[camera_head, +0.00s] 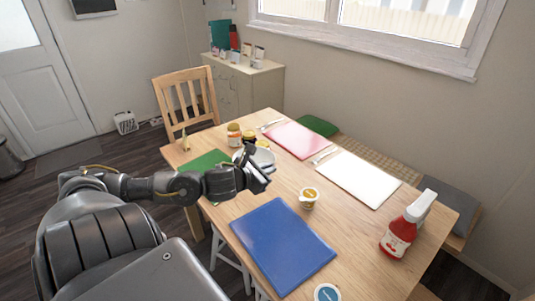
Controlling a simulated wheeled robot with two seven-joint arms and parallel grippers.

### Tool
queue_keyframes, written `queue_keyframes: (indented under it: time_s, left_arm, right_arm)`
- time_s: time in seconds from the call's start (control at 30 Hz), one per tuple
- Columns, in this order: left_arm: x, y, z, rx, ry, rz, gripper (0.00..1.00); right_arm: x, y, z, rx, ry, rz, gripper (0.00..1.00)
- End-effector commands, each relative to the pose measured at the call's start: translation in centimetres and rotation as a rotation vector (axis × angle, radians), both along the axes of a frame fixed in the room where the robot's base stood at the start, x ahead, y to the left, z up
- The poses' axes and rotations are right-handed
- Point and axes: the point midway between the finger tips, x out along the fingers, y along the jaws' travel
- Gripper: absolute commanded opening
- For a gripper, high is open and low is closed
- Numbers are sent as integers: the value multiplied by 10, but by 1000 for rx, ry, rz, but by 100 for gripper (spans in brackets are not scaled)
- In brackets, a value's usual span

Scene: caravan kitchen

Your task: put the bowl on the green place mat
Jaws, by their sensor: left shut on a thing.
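The green place mat (205,162) lies on the far left part of the wooden table, partly behind my left arm. A white bowl (265,158) shows just behind my left gripper (257,170), to the right of the green mat's visible part. My left gripper is shut on the bowl; its fingers hide part of the bowl's near side. I cannot tell how high the bowl is above the table. My right gripper is not in view.
Jars (234,134) stand close behind the bowl. A blue mat (282,245), a pink mat (297,139) and a white mat (358,178) lie on the table. A wooden chair (184,98) is at the far end.

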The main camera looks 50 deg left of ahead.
Motion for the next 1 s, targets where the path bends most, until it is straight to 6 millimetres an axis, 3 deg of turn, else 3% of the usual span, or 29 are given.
queue_keyframes:
  time_s: [0.17, 0.5, 0.7, 0.83, 1.0]
  left_arm:
    - [-1, -26, 24, -8, -7, -58, 0]
    - [-15, -149, 111, -4, -11, -371, 0]
    - [-27, -204, 151, -1, -10, -527, 0]
    - [-33, -224, 164, -1, -7, -584, 0]
    - [-37, -233, 167, -1, -2, -614, 0]
  right_arm:
    - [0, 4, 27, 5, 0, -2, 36]
    - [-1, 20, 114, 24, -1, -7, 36]
    - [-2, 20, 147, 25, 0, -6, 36]
    - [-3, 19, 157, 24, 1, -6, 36]
    - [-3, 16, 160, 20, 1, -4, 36]
